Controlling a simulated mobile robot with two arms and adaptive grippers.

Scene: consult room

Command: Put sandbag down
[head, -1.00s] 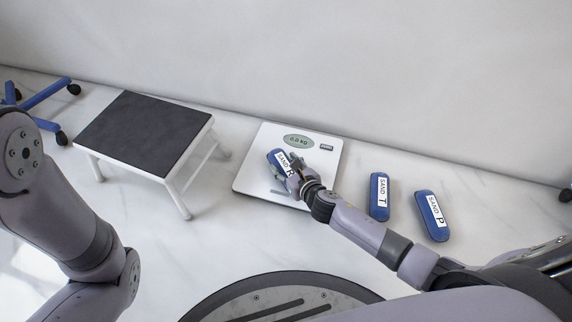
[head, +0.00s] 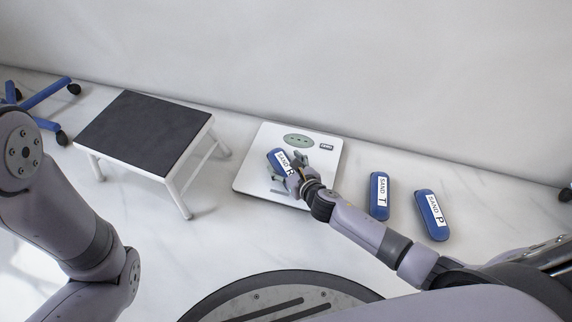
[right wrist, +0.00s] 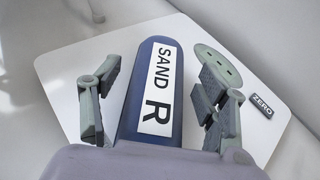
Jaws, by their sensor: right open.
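The blue sandbag marked SAND R (head: 279,159) lies on the white scale (head: 250,180) in the head view. My right gripper (head: 286,178) is over the scale with its fingers on either side of this sandbag. In the right wrist view the sandbag (right wrist: 155,90) lies between the two open fingers, with a gap on each side. The scale plate (right wrist: 65,70) shows beneath it. The scale display (head: 298,141) shows dashes in place of a number. My left arm is at the left edge; its gripper is out of view.
Two more blue sandbags, SAND T (head: 379,196) and SAND P (head: 432,215), lie on the floor right of the scale. A step stool (head: 145,130) with a dark top stands to the left. Blue wheeled legs (head: 45,95) are at far left. A wall runs behind.

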